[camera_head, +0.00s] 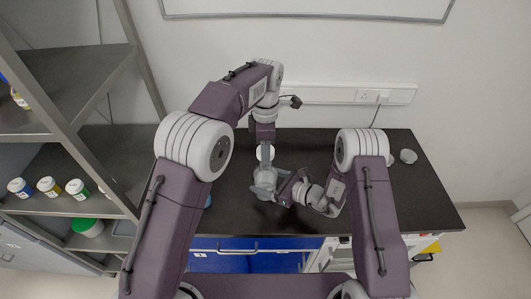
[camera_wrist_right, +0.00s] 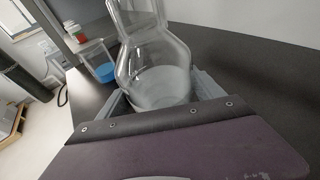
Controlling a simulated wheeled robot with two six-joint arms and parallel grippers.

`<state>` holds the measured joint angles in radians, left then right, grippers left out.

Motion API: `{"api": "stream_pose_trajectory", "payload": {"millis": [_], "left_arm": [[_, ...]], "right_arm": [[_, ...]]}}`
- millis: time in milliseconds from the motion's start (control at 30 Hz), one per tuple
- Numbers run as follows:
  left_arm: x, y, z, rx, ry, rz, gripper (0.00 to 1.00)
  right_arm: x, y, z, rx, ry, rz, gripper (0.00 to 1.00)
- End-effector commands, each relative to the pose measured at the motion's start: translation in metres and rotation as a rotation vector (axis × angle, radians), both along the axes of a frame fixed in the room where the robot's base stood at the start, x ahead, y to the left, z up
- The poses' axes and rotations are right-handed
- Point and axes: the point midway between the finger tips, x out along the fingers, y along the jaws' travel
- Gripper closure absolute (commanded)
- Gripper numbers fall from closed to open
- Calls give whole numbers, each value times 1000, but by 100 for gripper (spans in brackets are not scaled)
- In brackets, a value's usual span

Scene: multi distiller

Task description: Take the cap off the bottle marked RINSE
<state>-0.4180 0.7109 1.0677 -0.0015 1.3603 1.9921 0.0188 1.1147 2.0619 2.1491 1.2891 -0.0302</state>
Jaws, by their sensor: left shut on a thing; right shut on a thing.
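A clear glass bottle (camera_head: 264,181) stands in the middle of the dark bench. My right gripper (camera_head: 268,188) is shut around its body. In the right wrist view the glass bottle (camera_wrist_right: 158,75) is upright between the fingers, with pale contents at the bottom; its top is out of frame. No RINSE marking is legible. My left gripper (camera_head: 265,146) points down just behind and above the bottle in the head view. A small white round thing (camera_head: 265,153), seemingly a cap, is at its fingertips. I cannot tell whether it touches the bottle.
A small pale dish (camera_head: 408,156) is at the bench's right. A blue-bottomed clear vessel (camera_wrist_right: 105,72) stands near the bottle.

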Motion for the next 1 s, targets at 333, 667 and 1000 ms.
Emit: {"api": "stream_pose_trajectory", "payload": {"millis": [333, 667, 1000], "left_arm": [[0, 0, 19, 1, 2, 0, 100], [0, 0, 19, 1, 2, 0, 100], [0, 0, 9, 1, 2, 0, 100]], "right_arm": [[1, 0, 2, 2, -4, 0, 100], [0, 0, 1, 1, -2, -1, 0], [-25, -42, 14, 1, -1, -8, 0]]}}
